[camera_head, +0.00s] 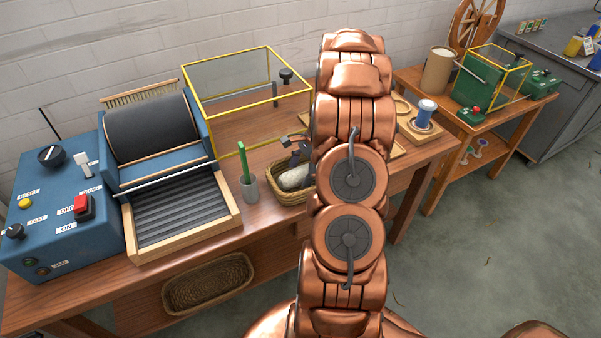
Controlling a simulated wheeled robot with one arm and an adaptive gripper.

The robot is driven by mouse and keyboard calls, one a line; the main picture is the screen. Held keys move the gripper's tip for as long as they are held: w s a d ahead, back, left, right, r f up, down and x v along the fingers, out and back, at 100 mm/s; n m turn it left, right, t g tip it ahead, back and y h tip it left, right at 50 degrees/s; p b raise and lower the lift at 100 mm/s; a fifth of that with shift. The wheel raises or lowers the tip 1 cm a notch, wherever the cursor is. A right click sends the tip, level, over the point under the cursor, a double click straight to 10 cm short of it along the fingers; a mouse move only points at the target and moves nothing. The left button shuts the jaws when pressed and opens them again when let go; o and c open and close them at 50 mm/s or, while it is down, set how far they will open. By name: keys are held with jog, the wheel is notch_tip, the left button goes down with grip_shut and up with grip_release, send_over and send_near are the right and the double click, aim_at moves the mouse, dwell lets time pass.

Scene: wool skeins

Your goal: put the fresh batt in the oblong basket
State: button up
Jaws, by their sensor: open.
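The oblong wicker basket (275,193) stands on the wooden bench, just left of my arm. A pale, whitish roll of fibre, which looks like the batt (294,178), lies inside it. My arm hides the right end of the basket and may hide part of the batt. My gripper (293,153) shows only partly, as dark fingers just above the far side of the basket. It is open, and I see nothing between its fingers. Whether a finger touches the batt or the basket rim, I cannot tell.
A blue drum carder (153,128) with a ribbed tray and control box fills the bench's left. A yellow-framed clear guard (230,112) stands behind. A cup (250,188) with a green-handled tool is beside the basket. Another wicker basket (208,283) sits below the benchtop.

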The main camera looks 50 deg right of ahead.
jog(key=b+v, duration=0.3)
jog(key=v, duration=0.9)
jog(key=s+a+r+n+g+h, duration=0.1)
jog(key=a+r+n, duration=0.3)
jog(key=a, duration=0.8)
jog(key=s+a+r+n+g+h, duration=0.1)
jog(key=s+a+r+n, duration=0.3)
jog(key=a, duration=0.7)
jog(key=s+a+f+n+g+h, duration=0.1)
jog(key=s+a+f+n+h, duration=0.1)
jog(key=s+a+n, duration=1.1)
jog(key=shift+s+a+n, duration=0.4)
jog(key=shift+s+a, duration=0.1)
jog(key=shift+s, duration=1.55)
jog(key=shift+r+p, duration=0.6)
jog(key=shift+p, duration=0.1)
